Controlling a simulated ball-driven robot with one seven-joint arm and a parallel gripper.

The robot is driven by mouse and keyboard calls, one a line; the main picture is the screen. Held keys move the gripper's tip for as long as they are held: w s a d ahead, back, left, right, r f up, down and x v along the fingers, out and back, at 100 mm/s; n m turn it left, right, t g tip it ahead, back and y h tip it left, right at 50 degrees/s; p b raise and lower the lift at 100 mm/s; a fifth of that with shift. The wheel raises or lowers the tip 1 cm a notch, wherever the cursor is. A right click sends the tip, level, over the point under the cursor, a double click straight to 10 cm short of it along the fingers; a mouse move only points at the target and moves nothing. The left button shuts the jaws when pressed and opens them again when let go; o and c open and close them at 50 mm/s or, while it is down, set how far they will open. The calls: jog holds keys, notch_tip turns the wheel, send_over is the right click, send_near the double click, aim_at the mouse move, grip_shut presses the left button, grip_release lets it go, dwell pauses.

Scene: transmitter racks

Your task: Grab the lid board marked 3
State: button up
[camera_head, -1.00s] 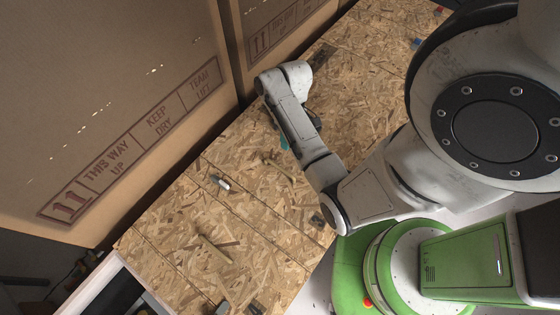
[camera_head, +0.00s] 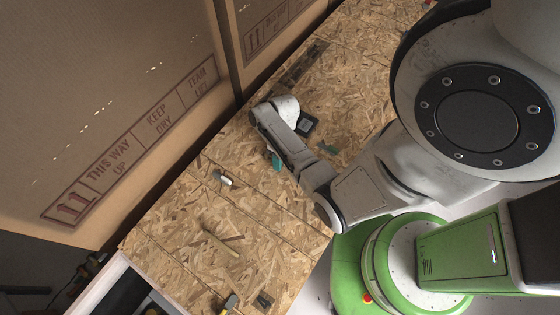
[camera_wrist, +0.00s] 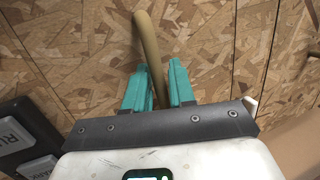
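Wood-chip boards (camera_head: 185,215) with seams between them lie below my arm in the head view; no number 3 is readable on them. A tan curved handle-like piece (camera_wrist: 146,35) stands on the wood-chip surface in the wrist view and runs down between the teal fingers of my gripper (camera_wrist: 160,75). The fingers stand on either side of it with very little gap; I cannot tell whether they press on it. In the head view a teal fingertip (camera_head: 274,160) shows beside my arm, and the rest of the gripper is mostly hidden.
Large cardboard boxes (camera_head: 110,90) wall off the left side. A black device with white labels (camera_wrist: 25,140) lies left of my gripper.

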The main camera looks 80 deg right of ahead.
jog(key=shift+f, duration=0.1)
grip_shut()
dwell(1.4)
